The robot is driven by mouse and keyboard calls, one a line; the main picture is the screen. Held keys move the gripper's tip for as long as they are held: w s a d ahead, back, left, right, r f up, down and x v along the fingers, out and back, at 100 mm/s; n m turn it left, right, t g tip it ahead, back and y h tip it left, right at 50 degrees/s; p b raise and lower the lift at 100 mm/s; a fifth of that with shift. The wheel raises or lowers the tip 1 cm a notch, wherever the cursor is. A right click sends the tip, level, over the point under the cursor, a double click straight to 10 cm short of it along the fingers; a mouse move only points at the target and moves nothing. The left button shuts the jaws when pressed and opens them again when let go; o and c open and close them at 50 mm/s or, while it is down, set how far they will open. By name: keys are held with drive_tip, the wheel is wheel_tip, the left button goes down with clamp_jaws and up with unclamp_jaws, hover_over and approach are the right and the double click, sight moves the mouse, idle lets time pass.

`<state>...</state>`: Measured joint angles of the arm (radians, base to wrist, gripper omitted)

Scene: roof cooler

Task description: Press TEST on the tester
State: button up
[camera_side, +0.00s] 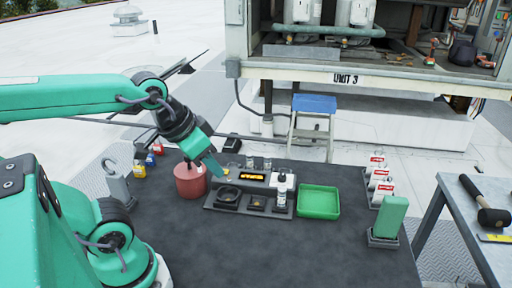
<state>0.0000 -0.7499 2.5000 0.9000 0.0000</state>
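A dark tester-like unit (235,207) sits on the dark work table, with a lit yellow display (252,176) at its back and dark round and square recesses along its front. The picture is too small to pick out a TEST button or read the display. My gripper (214,167) reaches down from the upper left, its teal fingertips just above the unit's left back part, beside the red pot. I cannot tell whether the tips touch anything or are parted. Nothing held shows between them.
A red pot (190,182) stands close left of my gripper. A white bottle (281,190) stands at the unit's right end, beside a green tray (319,202). A green block (388,217) stands upright farther right. The table's front is clear.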

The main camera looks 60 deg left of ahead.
clamp_jaws()
idle(1.4)
